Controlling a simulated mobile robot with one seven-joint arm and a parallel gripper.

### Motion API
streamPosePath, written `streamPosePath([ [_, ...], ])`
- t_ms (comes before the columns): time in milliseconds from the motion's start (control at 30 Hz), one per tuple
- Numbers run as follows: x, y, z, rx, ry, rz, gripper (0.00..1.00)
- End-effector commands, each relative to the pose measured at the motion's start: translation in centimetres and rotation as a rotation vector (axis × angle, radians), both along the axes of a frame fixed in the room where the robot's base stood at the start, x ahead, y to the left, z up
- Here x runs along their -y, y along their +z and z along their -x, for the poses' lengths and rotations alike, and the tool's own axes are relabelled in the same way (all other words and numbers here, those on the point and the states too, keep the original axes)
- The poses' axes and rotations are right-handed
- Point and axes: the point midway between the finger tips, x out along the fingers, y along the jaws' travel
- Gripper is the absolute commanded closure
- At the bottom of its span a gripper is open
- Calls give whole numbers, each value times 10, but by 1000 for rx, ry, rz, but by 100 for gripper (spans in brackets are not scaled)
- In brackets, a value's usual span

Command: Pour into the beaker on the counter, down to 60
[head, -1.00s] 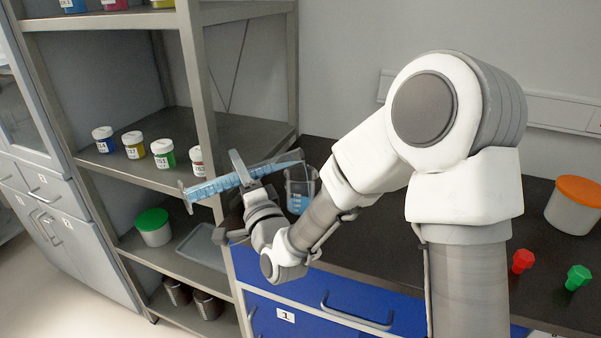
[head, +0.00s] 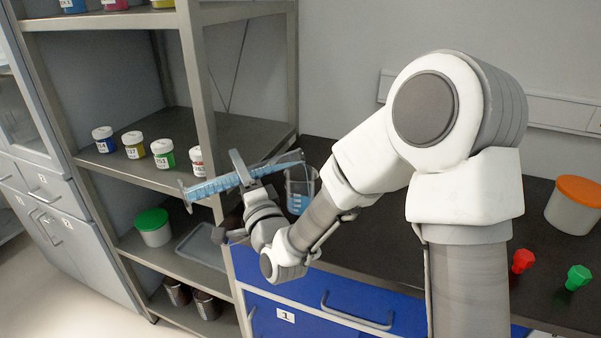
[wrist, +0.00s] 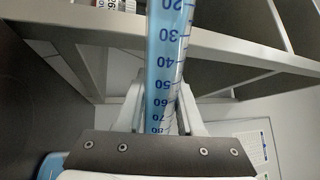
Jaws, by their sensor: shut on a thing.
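My gripper (head: 245,172) is shut on a clear graduated cylinder (head: 215,187) with blue liquid. The cylinder is steeply tilted, its foot low at the left and its mouth end a little higher at the right, by the rim of the beaker (head: 300,192). The beaker stands on the dark counter and shows blue liquid in its lower part. In the wrist view the cylinder (wrist: 166,45) passes between my fingers, with marks from 20 to 80 showing. The exact liquid level is hard to read, and I cannot tell whether liquid is flowing.
A metal shelf (head: 208,100) with several labelled jars stands just left of the gripper. A container with an orange lid (head: 574,205), a red stopper (head: 522,261) and a green stopper (head: 577,277) stand on the counter (head: 400,255) at right. Blue drawers lie below.

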Motion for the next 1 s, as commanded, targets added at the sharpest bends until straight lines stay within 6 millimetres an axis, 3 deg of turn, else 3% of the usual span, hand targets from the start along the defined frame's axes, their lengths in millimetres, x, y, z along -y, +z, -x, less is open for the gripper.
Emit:
streamPosePath([
  [933, -1, 0, 1, 21, 1, 42, 100],
  [1000, 5, -32, -3, 88, -1, 194, 100],
])
